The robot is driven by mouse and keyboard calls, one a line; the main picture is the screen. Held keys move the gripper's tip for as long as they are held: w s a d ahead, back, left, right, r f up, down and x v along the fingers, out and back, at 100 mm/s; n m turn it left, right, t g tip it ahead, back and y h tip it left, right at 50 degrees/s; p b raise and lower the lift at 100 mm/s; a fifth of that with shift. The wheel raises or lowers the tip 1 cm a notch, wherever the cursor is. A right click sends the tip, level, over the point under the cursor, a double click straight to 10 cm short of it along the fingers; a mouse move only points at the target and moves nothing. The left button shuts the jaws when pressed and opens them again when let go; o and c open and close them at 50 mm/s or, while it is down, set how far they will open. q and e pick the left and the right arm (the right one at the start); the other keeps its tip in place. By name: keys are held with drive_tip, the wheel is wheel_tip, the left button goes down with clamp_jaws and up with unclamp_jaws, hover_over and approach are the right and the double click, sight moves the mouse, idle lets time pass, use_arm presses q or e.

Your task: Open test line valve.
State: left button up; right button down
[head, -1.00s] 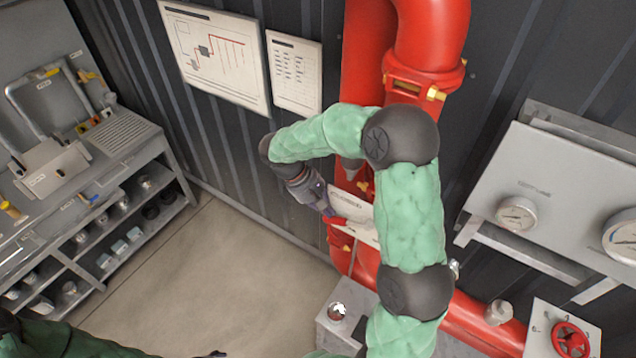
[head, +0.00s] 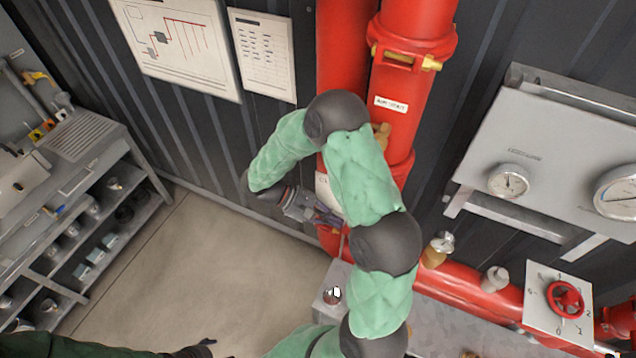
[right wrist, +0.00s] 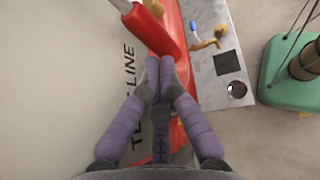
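The test line valve handle (right wrist: 160,30) is a lever with a red grip and a pale shaft, in front of a white plate (right wrist: 55,90) lettered "…LINE" in the right wrist view. In the head view my right gripper (head: 338,218) is low beside the red vertical pipe, and my arm covers much of the valve. My left gripper (head: 205,346) shows only as a dark tip at the bottom edge.
Red pipes (head: 405,95) run up the wall and along the floor. A grey gauge panel (head: 550,150) and a red handwheel (head: 565,299) are at the right. A grey box (head: 325,305) stands below the valve. Shelves (head: 95,200) stand left; the floor between is clear.

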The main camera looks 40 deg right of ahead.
use_arm(q)
drive_tip(key=shift+r+p, duration=0.6)
drive_tip(key=shift+r, duration=0.1)
use_arm(e)
drive_tip(key=shift+r, duration=0.95)
